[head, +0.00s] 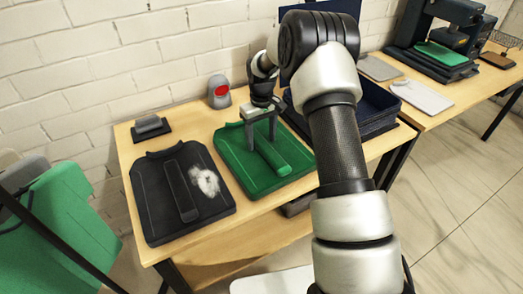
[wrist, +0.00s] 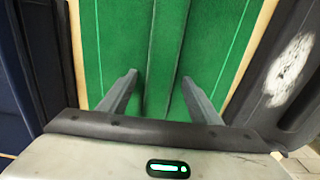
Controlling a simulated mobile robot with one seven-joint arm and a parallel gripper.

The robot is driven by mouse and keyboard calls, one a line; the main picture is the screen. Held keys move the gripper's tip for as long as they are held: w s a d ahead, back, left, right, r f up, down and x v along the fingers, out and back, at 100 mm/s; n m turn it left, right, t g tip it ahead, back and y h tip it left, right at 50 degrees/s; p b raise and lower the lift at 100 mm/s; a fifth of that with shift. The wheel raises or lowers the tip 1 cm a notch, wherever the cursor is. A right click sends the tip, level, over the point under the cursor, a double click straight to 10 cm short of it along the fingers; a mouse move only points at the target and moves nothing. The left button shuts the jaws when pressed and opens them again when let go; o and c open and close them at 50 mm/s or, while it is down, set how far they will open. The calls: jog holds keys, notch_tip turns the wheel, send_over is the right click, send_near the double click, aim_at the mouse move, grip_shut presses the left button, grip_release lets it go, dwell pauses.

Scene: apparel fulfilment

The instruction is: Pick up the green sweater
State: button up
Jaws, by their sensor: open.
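The green sweater (head: 233,160) lies flat and folded on the wooden table, with a raised lengthwise strip (head: 271,157) along its middle. It fills most of the wrist view (wrist: 115,40). My gripper (head: 261,142) points down over the upper part of the sweater and is open. In the wrist view, the two fingers (wrist: 160,88) stand apart, one on each side of the raised strip, with nothing held between them. I cannot tell whether the fingertips touch the cloth.
A black garment (head: 158,195) with a white patch lies close on the left. A dark blue bin (head: 378,117) stands right of the sweater, partly behind my arm. A grey device with a red face (head: 219,92) and a small dark block (head: 150,126) stand at the back.

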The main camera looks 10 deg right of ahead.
jog(key=shift+c, duration=0.5)
grip_shut()
jog(key=shift+r, duration=0.1)
jog(key=shift+r, duration=0.1)
